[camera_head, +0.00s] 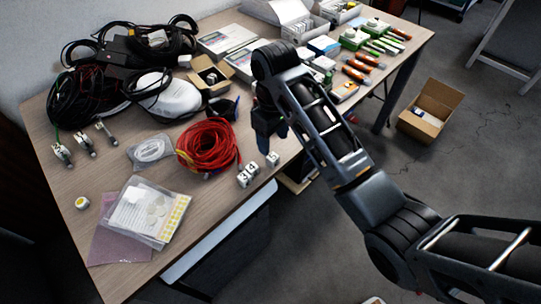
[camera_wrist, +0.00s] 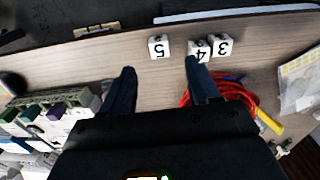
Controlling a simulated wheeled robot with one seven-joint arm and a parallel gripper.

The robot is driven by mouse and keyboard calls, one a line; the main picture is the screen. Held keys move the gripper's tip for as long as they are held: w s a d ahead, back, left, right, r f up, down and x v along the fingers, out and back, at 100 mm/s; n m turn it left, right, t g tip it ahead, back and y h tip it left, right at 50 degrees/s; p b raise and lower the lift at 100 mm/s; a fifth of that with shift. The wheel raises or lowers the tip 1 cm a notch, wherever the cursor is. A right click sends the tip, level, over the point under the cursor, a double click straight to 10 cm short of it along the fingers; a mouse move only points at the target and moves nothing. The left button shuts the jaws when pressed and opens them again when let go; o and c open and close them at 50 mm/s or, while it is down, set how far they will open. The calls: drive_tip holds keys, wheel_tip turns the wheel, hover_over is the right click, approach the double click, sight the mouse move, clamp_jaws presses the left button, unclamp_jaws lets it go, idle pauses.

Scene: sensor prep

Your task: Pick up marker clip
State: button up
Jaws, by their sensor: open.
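Three small white numbered cubes, which look like the marker clips, stand near the table's front edge. The cube marked 5 (camera_head: 272,158) stands apart on the right; the 4 cube (camera_head: 252,169) and the 3 cube (camera_head: 243,179) are close together. In the wrist view the 5 cube (camera_wrist: 159,47) lies beyond the gap between my fingers, and the 3 cube (camera_wrist: 222,44) is to the right. The 4 cube (camera_wrist: 199,45) is partly hidden by my right finger. My gripper (camera_wrist: 160,68) is open and empty, above the table; it also shows in the head view (camera_head: 272,143).
A red cable coil (camera_head: 207,146) lies left of my gripper. Bagged papers (camera_head: 146,211) lie at the front left. Black cables and a white device (camera_head: 172,96) crowd the back left. Orange-handled tools (camera_head: 357,75) lie right. An open carton (camera_head: 420,126) stands on the floor.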

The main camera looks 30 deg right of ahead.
sight(273, 157)
drive_tip(key=shift+f+p, duration=0.3)
drive_tip(key=shift+f, duration=3.45)
drive_tip(key=shift+c, duration=0.3)
drive_tip(key=c, duration=1)
drive_tip(key=shift+r, duration=0.1)
